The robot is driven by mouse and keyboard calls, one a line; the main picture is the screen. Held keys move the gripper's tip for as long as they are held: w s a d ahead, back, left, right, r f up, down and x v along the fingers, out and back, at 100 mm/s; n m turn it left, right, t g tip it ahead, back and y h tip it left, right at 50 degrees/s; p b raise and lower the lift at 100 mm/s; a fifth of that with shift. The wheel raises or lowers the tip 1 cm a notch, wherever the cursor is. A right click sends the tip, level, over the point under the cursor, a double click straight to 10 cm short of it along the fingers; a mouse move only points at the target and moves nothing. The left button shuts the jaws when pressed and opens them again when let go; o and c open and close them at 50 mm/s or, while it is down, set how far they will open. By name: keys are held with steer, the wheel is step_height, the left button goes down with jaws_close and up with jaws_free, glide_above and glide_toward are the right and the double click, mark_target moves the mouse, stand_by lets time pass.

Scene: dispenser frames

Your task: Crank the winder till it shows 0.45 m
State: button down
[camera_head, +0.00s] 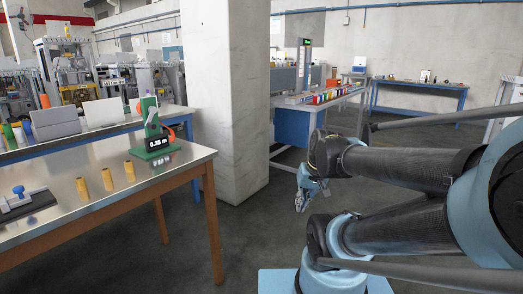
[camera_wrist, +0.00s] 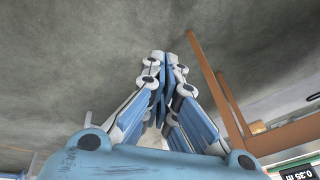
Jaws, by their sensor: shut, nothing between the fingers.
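The green winder (camera_head: 153,132) stands near the right end of the metal-topped table on the left of the head view. Its black display reads 0.35 m (camera_head: 158,143). An orange part (camera_head: 170,134) shows at its right side; I cannot tell whether it is the crank. The same display shows at the lower right edge of the wrist view (camera_wrist: 299,172). My gripper (camera_head: 307,193) hangs right of the table, clear of the winder. In the wrist view my gripper (camera_wrist: 165,62) has its fingers together with nothing between them.
Several yellow cylinders (camera_head: 106,180) stand along the table (camera_head: 165,174). A blue-knobbed device (camera_head: 20,198) lies at its left, and grey panels (camera_head: 56,122) stand behind. A concrete pillar (camera_head: 226,85) rises behind the table's right end. Open floor lies between the table and my arm.

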steer(key=s+d+f+g+h, duration=0.1)
steer(key=s+d+f+h, duration=0.1)
steer(key=s+d, duration=0.2)
steer(key=shift+s+d, duration=0.25)
steer(key=shift+d, duration=0.65)
steer(key=shift+w+f, duration=0.15)
steer(key=shift+w, duration=0.3)
steer(key=shift+a, duration=0.1)
